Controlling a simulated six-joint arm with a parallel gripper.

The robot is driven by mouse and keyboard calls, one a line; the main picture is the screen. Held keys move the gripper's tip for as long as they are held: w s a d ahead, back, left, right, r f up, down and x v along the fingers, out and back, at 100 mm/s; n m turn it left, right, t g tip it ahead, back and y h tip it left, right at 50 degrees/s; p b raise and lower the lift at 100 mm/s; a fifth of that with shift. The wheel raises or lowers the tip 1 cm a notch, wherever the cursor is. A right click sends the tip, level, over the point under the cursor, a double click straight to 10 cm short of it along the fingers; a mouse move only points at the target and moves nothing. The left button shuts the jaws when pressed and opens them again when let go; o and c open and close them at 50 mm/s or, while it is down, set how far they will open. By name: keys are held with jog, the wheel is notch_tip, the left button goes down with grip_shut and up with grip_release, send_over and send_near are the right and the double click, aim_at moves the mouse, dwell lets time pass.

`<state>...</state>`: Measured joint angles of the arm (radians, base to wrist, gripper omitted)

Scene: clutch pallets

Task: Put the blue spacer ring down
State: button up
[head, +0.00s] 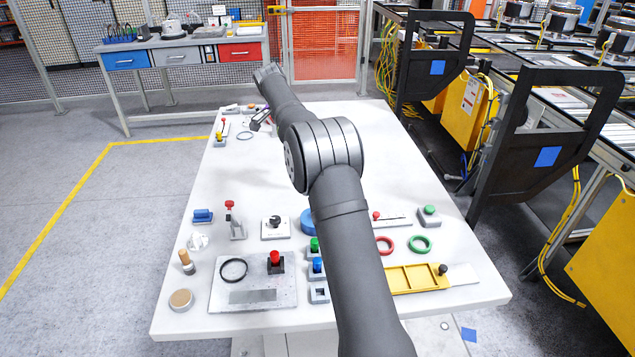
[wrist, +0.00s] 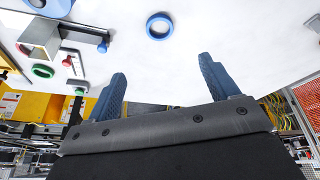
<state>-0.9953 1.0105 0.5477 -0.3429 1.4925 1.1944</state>
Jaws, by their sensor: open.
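The blue spacer ring (wrist: 149,31) lies flat on the white table in the wrist view, apart from the fingertips and above the gap between them in the picture. In the head view my gripper (head: 262,118) is small, low over the far end of the table, near that ring and partly hidden by my arm.
Red (head: 385,246) and green (head: 420,245) rings, a yellow tray (head: 415,279) and a grey plate with a black ring (head: 233,269) lie on the near table (head: 400,170). Small fixtures stand at the far left edge. The table around the blue ring looks clear.

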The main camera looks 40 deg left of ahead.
jog(key=shift+m+t, duration=0.3)
jog(key=shift+m, duration=0.3)
jog(key=x, duration=1.6)
jog(key=shift+s+d+f, duration=0.15)
jog(key=shift+s+f, duration=0.15)
jog(key=shift+f, duration=0.2)
jog(key=c, duration=1.1)
jog(key=shift+c, duration=0.2)
jog(key=shift+r, duration=0.1)
